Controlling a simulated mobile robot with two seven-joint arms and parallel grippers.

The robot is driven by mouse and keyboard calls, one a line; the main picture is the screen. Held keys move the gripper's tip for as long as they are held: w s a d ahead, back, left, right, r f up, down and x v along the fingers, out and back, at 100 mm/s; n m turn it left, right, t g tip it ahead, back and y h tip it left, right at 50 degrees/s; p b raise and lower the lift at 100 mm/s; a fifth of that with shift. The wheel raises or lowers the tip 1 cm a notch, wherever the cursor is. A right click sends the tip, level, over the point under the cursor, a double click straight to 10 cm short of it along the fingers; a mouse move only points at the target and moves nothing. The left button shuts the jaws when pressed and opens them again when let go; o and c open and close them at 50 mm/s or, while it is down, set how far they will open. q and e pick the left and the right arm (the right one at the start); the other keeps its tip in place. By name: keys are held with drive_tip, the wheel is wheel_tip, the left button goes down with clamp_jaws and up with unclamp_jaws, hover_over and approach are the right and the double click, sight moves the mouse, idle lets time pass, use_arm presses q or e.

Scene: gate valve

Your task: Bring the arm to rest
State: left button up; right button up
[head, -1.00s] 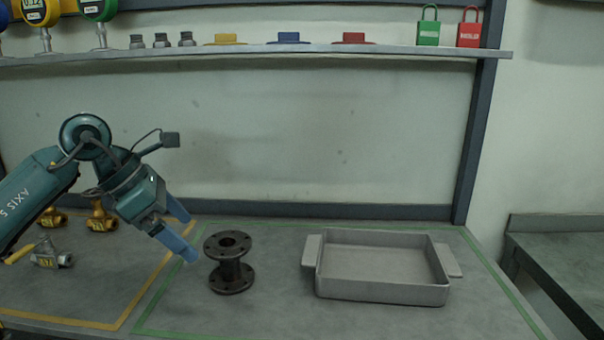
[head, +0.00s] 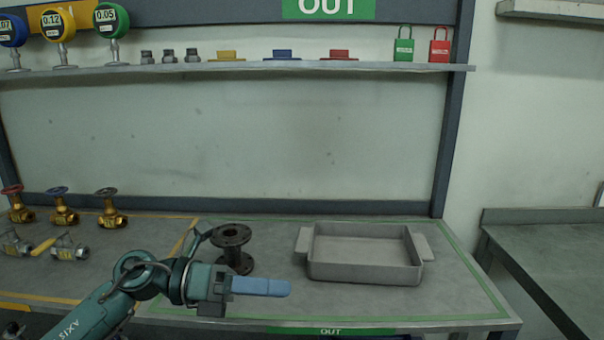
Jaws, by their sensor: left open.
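My left gripper (head: 262,287) is in the lower middle of the head view, with its blue fingers pointing right. It is seen side-on and holds nothing that I can see. It is in front of a dark flanged spool piece (head: 234,248), which stands upright on the workbench (head: 350,302); the gripper and wrist hide part of the spool's base. My left arm comes in from the bottom left, low near the bench's front edge. My right gripper is not in view.
A grey tray (head: 364,279) stands empty right of the spool. Brass gate valves (head: 112,221) and ball valves (head: 66,250) are at the left. A shelf (head: 240,69) above holds gauges, fittings, coloured parts and two padlocks. A side table (head: 555,252) is at the right.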

use_arm(q)
drive_tip(key=s+a+f+n+t+y+p, duration=0.15)
drive_tip(key=f+n+t+y, duration=0.35)
drive_tip(key=n, duration=0.6)
drive_tip(key=a+f+n+t+p, duration=0.1)
drive_tip(key=a+f+n+t, duration=0.15)
drive_tip(key=n+t, duration=0.6)
drive_tip(key=s+a+f+n+t+y+p, duration=0.1)
drive_tip(key=a+f+n+t+y, duration=0.25)
drive_tip(key=n, duration=0.95)
drive_tip(key=s+a+f+n+g+y+p, duration=0.1)
drive_tip(key=s+a+f+n+g+y, duration=0.1)
drive_tip(key=s+f+n+g+y, duration=0.3)
drive_tip(key=s+f+n+g, duration=0.1)
drive_tip(key=s+f+n, duration=0.3)
drive_tip(key=s+f, duration=0.4)
wheel_tip(320, 180, down, 3)
drive_tip(key=shift+s+f, duration=0.15)
drive_tip(key=shift+n, duration=0.25)
